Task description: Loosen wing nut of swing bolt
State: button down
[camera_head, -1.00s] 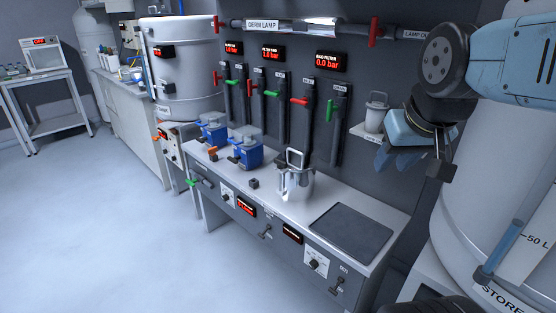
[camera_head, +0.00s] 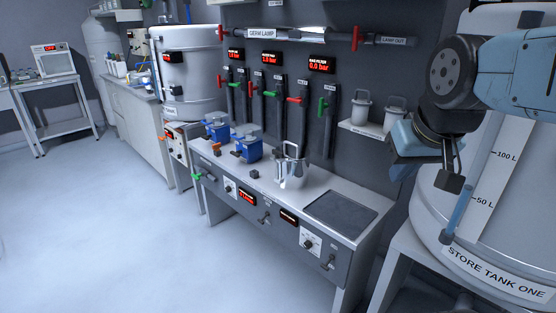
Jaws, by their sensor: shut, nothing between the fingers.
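No swing bolt or wing nut can be made out in this view. A white drum-like vessel (camera_head: 188,72) stands at the upper left, far from my gripper; its lid fittings are too small to tell. My arm covers part of the tank at the right.
A grey bench (camera_head: 283,218) holds a metal jug (camera_head: 291,172) and blue pumps (camera_head: 246,148). A wall shelf (camera_head: 370,130) carries two canisters. STORE TANK ONE (camera_head: 500,275) fills the right. The pale floor (camera_head: 90,230) is clear at the left.

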aim_at(278, 155)
jog(key=u, duration=1.1)
jog(key=i, duration=0.1)
jog(key=z, duration=3.15)
jog(key=k, duration=1.25)
jog(key=u, duration=1.15)
jog(key=i, duration=1.45)
jog(key=u, duration=0.1)
